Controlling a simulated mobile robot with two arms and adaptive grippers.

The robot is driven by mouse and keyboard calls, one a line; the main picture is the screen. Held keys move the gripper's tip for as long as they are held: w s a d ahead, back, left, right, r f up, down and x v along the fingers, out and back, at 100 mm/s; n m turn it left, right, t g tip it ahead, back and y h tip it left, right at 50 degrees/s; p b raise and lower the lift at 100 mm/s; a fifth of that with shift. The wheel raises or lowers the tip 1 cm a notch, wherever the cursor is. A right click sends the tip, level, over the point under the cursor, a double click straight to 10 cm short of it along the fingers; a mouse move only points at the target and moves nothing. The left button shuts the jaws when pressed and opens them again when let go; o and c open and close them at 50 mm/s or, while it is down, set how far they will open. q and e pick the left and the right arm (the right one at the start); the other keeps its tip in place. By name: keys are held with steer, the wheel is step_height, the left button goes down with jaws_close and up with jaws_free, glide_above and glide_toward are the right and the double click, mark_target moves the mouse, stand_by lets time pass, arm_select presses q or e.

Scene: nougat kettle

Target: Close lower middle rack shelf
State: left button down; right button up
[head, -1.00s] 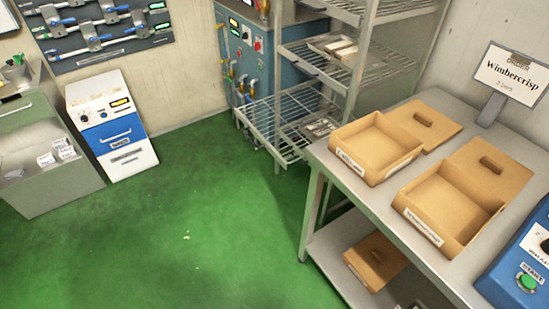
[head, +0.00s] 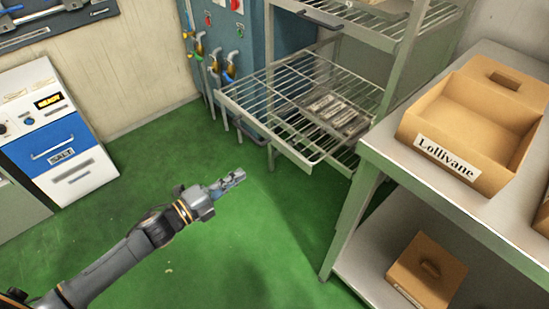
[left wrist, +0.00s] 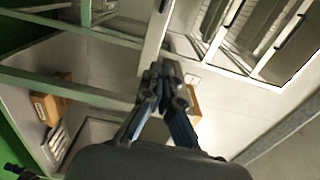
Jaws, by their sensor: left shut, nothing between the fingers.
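The lower rack shelf (head: 262,100) is a wire shelf that sticks out of the metal rack toward the left in the head view. My left gripper (head: 236,179) is shut and empty. In the head view it is over the green floor, below and left of the shelf's front edge, with a gap between them. In the left wrist view my left gripper (left wrist: 160,80) also shows with its fingers together. My right gripper is not in view.
A metal table (head: 385,150) stands at the right with an open cardboard box (head: 470,125) labelled Lollivane. Another box (head: 428,270) is on its lower level. Blue machinery with valves (head: 225,45) stands behind the shelf. A blue-and-white salt unit (head: 60,150) is at the left. The green floor between is clear.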

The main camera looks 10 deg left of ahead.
mark_target(283, 146)
arm_select(q)
steer(key=x, duration=1.2)
steer(key=shift+w+d, duration=0.45)
steer(key=shift+w, duration=0.1)
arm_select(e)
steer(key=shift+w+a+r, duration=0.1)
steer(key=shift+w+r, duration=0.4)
arm_select(q)
steer(key=shift+w+d, duration=0.1)
steer(key=shift+w, duration=0.05)
